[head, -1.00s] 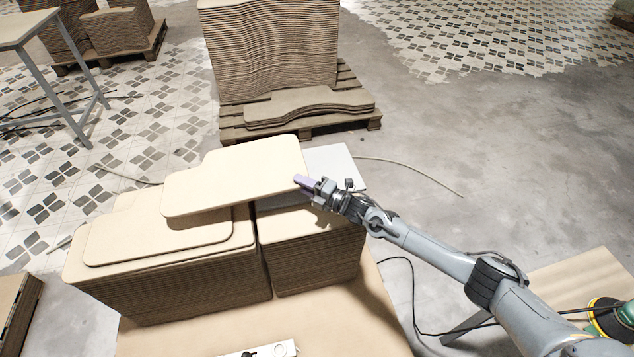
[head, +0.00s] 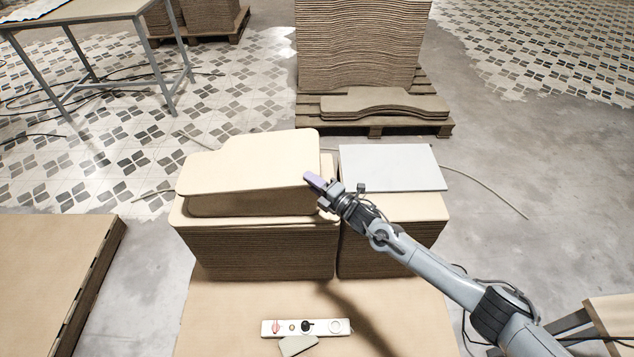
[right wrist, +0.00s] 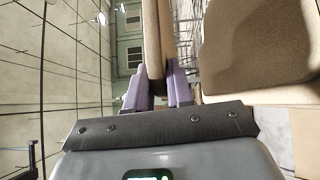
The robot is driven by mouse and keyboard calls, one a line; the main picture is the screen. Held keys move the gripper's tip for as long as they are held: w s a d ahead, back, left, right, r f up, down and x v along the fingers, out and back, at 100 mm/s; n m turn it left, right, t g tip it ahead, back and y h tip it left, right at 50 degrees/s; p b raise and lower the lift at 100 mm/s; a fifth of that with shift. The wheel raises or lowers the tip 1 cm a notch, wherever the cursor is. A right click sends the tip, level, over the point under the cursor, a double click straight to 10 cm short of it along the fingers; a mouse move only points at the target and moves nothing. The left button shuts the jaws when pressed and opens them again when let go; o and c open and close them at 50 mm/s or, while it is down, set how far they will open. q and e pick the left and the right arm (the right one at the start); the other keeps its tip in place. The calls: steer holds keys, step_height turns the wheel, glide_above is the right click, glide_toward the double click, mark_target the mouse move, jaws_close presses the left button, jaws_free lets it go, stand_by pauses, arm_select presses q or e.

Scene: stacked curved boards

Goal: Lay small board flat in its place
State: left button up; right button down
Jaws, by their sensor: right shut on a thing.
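The small board (head: 250,160) is pale, thin and round-cornered. My right gripper (head: 314,181) is shut on its right edge and holds it over the left stack of boards (head: 260,250). In the right wrist view, the purple fingers clasp the board's edge (right wrist: 152,40) from both sides. Another board (head: 250,205) lies on the stack just below, mostly hidden and in shadow. The held board looks slightly tilted; I cannot tell whether it touches the one below. My left gripper is not in view.
A second stack (head: 390,240) stands close on the right, with a grey-white panel (head: 390,167) on top. A white strip with small items (head: 306,327) lies on the front table (head: 230,320). A pallet with curved boards (head: 375,103) stands behind.

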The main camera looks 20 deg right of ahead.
steer(key=shift+d+r, duration=0.15)
steer(key=shift+r, duration=0.15)
steer(key=shift+f, duration=0.2)
step_height(320, 180, down, 7)
steer(key=b, duration=0.6)
steer(key=shift+f+b, duration=0.35)
steer(key=shift+f, duration=0.05)
stand_by(0.5)
steer(key=shift+w+f, duration=0.1)
stand_by(0.7)
steer(key=shift+f+b, duration=0.35)
steer(key=shift+f, duration=0.05)
steer(key=c, duration=1.2)
jaws_free()
steer(key=shift+c, duration=0.2)
steer(key=shift+o, duration=0.5)
